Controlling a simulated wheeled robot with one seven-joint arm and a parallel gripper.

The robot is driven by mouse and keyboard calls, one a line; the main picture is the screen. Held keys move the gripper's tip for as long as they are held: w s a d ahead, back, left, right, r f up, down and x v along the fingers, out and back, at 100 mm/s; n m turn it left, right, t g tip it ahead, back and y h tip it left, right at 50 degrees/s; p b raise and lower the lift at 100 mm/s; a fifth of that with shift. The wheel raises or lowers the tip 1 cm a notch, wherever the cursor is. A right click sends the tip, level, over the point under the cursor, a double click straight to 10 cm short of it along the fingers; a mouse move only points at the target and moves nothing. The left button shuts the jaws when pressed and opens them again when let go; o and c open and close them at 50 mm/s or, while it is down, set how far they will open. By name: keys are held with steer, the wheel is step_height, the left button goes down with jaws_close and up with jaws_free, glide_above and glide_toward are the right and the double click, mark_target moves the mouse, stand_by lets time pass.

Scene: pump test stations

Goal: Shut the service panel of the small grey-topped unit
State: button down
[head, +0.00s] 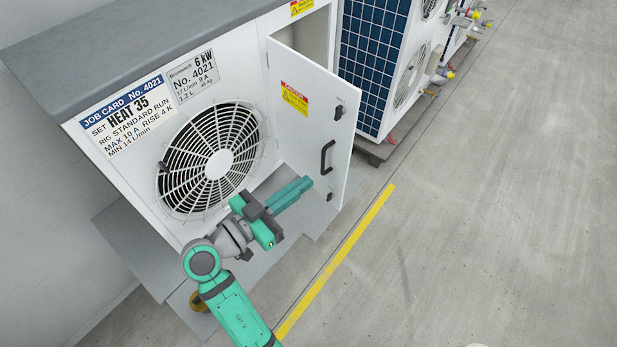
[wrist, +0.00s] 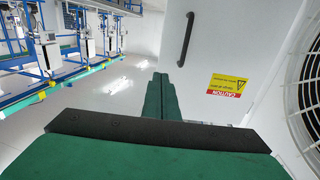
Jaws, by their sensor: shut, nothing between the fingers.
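The small grey-topped unit (head: 218,85) stands at the left in the head view, with a round fan grille and a job card on its white front. Its service panel (head: 312,115) is a white door with a black handle (head: 327,157) and a caution label. My gripper (head: 303,186) is shut and empty in front of the fan, near the panel's lower part. In the wrist view the shut fingers (wrist: 160,90) point along the panel (wrist: 225,50); I cannot tell if they touch it.
Another unit with a blue gridded panel (head: 372,52) stands behind the open door. A yellow floor line (head: 345,255) runs along the front. The concrete floor (head: 490,190) to the right is clear. The wrist view shows blue-framed rigs (wrist: 60,45) far off.

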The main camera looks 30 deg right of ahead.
mark_target(348, 152)
steer(key=x, duration=1.2)
steer(key=shift+d, duration=0.15)
steer(key=shift+d, duration=0.1)
